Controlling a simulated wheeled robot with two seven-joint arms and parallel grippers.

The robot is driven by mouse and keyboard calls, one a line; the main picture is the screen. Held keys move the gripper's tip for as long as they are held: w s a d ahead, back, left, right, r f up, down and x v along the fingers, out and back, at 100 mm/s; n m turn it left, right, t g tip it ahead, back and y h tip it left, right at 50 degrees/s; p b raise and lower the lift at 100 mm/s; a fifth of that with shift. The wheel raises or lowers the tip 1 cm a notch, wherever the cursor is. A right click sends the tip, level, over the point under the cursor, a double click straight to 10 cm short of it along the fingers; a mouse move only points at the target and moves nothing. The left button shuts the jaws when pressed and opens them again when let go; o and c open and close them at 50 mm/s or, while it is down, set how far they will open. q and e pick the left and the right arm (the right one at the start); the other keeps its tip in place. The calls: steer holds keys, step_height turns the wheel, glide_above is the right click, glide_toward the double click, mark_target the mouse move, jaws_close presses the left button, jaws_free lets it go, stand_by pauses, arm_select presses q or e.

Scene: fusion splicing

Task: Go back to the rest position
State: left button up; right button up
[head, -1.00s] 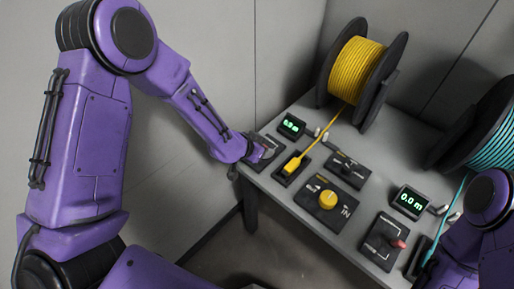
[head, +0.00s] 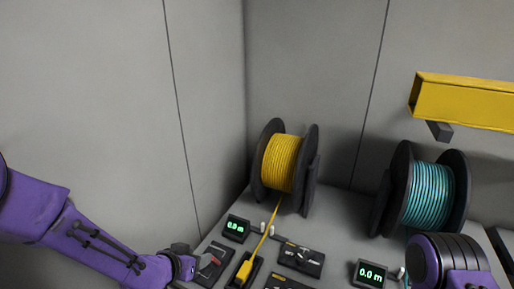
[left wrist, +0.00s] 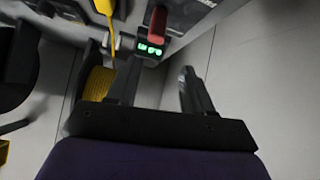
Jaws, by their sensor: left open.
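My left gripper (head: 185,262) is at the left edge of the table, beside the panel with a red-handled lever (head: 215,260). In the left wrist view its two fingers (left wrist: 160,75) are spread apart with nothing between them. The red handle (left wrist: 157,22) shows beyond the fingertips there, apart from them as far as I can tell. My right arm (head: 450,265) shows at the lower right of the head view. Its gripper is out of view.
The table holds a yellow cable spool (head: 283,163), a teal cable spool (head: 429,195), a black switch panel (head: 300,258) and displays (head: 236,228) (head: 371,273). A yellow connector (head: 244,270) ends the yellow cable. A yellow beam (head: 465,102) hangs at the upper right. Grey walls stand behind.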

arm_select(q)
steer(key=s+a+f+n+g+y+b, duration=0.1)
steer(key=s+a+f+n+y, duration=0.2)
steer(key=s+a+f+n, duration=0.25)
steer(key=s+a+f+n+g+y, duration=0.15)
steer(key=s+f+n, duration=0.25)
steer(key=s+f, duration=0.4)
steer(key=s+a+f+g+y, duration=0.1)
steer(key=s+f+g, duration=0.1)
steer(key=s+f, duration=0.3)
steer(key=s+a+f+g, duration=0.1)
steer(key=s+f, duration=0.4)
steer(key=s, duration=0.5)
steer(key=shift+a+m+g+y, duration=0.25)
steer(key=shift+m+g+y, duration=0.1)
steer(key=shift+c, duration=0.3)
